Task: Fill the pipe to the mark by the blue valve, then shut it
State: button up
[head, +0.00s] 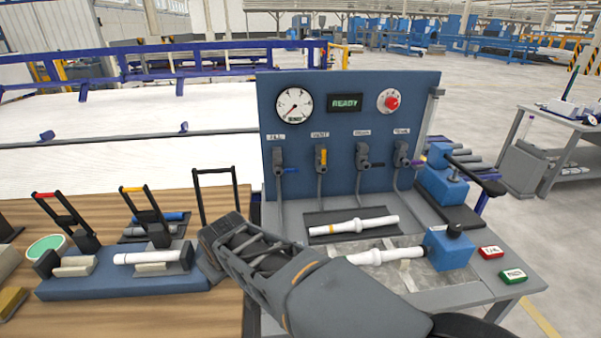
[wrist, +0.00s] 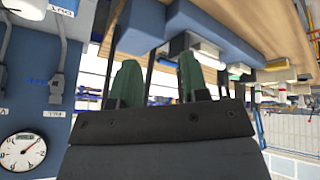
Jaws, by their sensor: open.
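The blue valve (head: 278,160) is the leftmost of several valves on the blue panel; its blue lever (head: 289,171) points sideways to the right. My gripper (head: 212,238) is open and empty, left of the panel and apart from the valve. Its green fingertips show in the wrist view (wrist: 158,78).
A display (head: 345,103) reads READY beside a red knob (head: 391,102). Yellow-handled (head: 321,158) and dark-handled (head: 363,157) valves stand right of the blue one. A wooden table (head: 120,315) with a blue clamp fixture (head: 110,285) is at left. Red (head: 490,252) and green (head: 513,276) blocks sit at the bench's right.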

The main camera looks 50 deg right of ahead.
jog(key=w+d+n+t+h+b, duration=0.1)
jog(key=w+d+n+t+h, duration=0.15)
jog(key=w+d, duration=0.75)
jog(key=n+t+h+b, duration=0.2)
jog(key=n+t+b, duration=0.1)
jog(key=n+t, duration=0.7)
send_near(294, 171)
jog(key=shift+n+g+y, duration=0.25)
jog(key=shift+n+g, duration=0.2)
jog(key=shift+n, duration=0.1)
jog(key=x, duration=0.3)
jog(key=p+x, duration=0.1)
jog(key=x, duration=0.2)
jog(key=p+x, duration=0.1)
jog(key=x, duration=0.2)
jog(key=shift+w+r, duration=0.1)
jog(key=shift+r, duration=0.25)
jog(key=shift+c, duration=0.3)
grip_shut()
